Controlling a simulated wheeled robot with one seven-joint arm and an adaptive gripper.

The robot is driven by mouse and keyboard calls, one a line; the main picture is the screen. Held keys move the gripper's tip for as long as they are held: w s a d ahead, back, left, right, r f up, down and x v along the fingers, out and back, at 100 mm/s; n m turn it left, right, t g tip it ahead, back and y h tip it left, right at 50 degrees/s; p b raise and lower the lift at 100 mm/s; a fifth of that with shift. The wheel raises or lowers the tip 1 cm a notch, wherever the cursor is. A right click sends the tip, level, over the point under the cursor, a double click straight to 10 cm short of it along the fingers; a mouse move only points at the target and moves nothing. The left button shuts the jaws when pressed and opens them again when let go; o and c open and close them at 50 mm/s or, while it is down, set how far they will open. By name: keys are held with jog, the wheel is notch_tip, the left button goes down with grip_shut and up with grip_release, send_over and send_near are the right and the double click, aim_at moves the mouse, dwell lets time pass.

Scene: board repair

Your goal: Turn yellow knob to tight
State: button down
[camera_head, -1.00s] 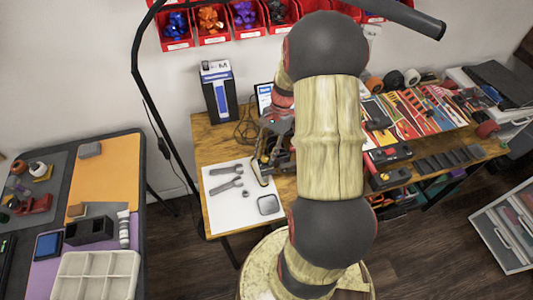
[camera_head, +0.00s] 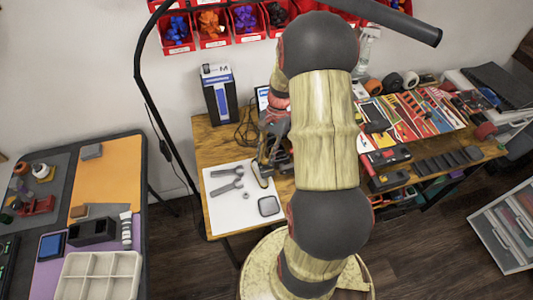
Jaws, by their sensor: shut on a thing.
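My gripper (camera_head: 262,170) is at the right edge of the white mat (camera_head: 225,212) on the wooden bench, partly hidden behind my own arm. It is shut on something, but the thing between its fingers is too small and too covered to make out. I cannot make out the yellow knob in this view; the area around the fingertips is mostly blocked by my arm.
Wrenches (camera_head: 228,185) and a grey square piece (camera_head: 268,206) lie on the mat. A dark blue-and-white box (camera_head: 218,95) stands behind. A tool board (camera_head: 410,115) lies right. A side table (camera_head: 110,180) stands left. A black lamp pole (camera_head: 160,125) rises between the tables.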

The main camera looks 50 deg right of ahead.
jog(key=c, duration=1.6)
grip_release()
jog(key=v, duration=1.2)
